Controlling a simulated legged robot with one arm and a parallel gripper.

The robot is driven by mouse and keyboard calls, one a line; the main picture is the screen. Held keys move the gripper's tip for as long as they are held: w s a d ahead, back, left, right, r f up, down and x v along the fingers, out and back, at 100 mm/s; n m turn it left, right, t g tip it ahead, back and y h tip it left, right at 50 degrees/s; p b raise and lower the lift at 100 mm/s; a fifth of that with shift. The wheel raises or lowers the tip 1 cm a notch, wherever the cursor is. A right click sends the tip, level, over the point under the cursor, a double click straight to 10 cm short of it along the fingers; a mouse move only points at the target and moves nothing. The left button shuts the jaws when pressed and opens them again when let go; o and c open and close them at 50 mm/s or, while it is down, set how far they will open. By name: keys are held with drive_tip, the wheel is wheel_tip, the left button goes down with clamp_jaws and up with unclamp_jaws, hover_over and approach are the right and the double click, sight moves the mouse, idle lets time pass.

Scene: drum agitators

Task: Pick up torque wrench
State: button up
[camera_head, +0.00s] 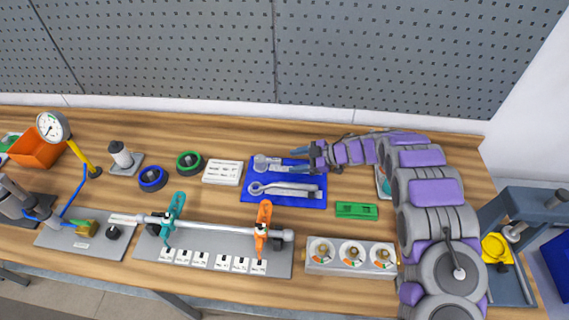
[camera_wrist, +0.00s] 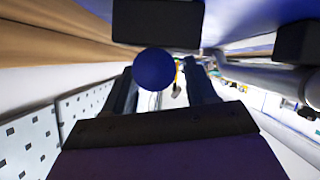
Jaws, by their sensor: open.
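A blue mat (camera_head: 312,203) lies on the workbench with two silver wrench-like tools on it. The upper tool (camera_head: 262,163) has a round head at its left end. The lower tool (camera_head: 285,189) is longer, with a ringed left end. I cannot tell for certain which is the torque wrench. My gripper (camera_head: 293,159) reaches in from the right, open and empty, its fingers pointing left at the upper tool's right end. Its height above that tool is unclear. In the wrist view, my open fingers (camera_wrist: 160,85) show with a silver rod (camera_wrist: 262,75) to their right.
A green block (camera_head: 356,210) and a grey box with three dials (camera_head: 350,257) stand below the mat. A white labelled block (camera_head: 222,172) is left of it. A clamped silver bar (camera_head: 215,228) lies in front. The pegboard wall (camera_head: 180,50) rises behind.

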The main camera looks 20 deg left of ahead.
drive_tip(key=shift+x, duration=1.15)
drive_tip(key=shift+d+r, duration=0.15)
drive_tip(key=c, duration=0.4)
clamp_jaws()
